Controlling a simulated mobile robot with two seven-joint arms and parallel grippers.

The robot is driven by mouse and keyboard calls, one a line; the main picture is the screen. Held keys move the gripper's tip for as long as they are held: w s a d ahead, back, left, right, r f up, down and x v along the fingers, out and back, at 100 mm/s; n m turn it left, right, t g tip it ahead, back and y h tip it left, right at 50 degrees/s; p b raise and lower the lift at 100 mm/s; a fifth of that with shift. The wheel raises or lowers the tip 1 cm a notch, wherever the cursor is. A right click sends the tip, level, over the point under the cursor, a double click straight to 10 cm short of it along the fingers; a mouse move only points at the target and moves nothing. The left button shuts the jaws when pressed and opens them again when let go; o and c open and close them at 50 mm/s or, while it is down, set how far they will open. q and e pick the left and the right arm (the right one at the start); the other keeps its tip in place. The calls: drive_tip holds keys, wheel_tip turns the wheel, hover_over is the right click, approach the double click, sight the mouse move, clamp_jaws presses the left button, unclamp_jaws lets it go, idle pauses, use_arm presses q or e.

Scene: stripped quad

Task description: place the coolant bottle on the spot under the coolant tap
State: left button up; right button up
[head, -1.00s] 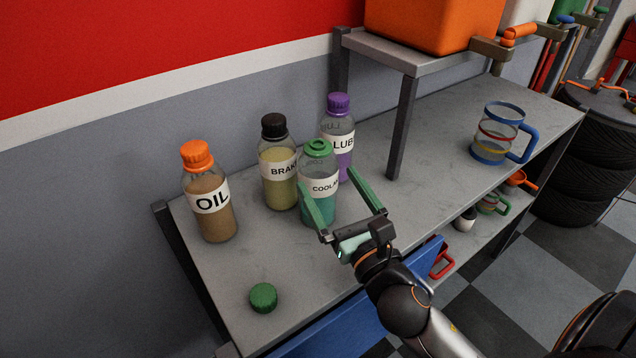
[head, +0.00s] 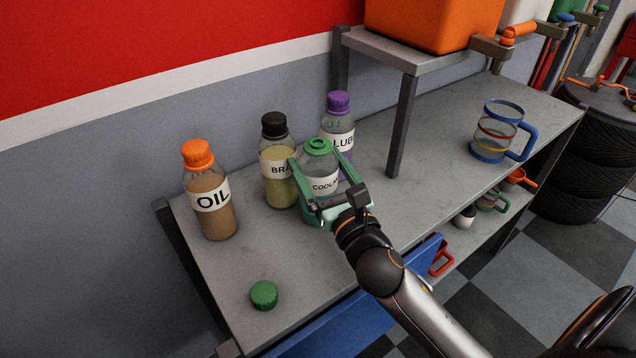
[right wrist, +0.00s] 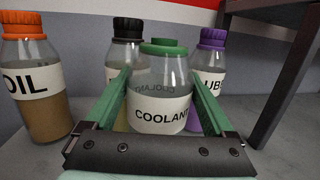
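The coolant bottle (head: 320,184) stands upright on the grey bench, with a white label and a green ring at its neck. It also shows in the middle of the right wrist view (right wrist: 160,112). My right gripper (head: 314,155) is open, with one green finger on each side of the bottle. In the right wrist view narrow gaps seem to show between the fingers and the bottle. My left gripper is not in view. An orange tank (head: 435,22) with an orange-handled tap (head: 492,46) stands on the raised shelf. I cannot make out which tap is for coolant.
The oil bottle (head: 210,200), brake bottle (head: 277,165) and lube bottle (head: 338,128) stand close by. A loose green cap (head: 264,295) lies at the front. A shelf post (head: 402,125) rises to the right. A clear jug (head: 498,132) stands farther right, with free bench between.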

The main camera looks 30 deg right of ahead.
clamp_jaws()
drive_tip(key=shift+r, duration=0.15)
idle(0.4)
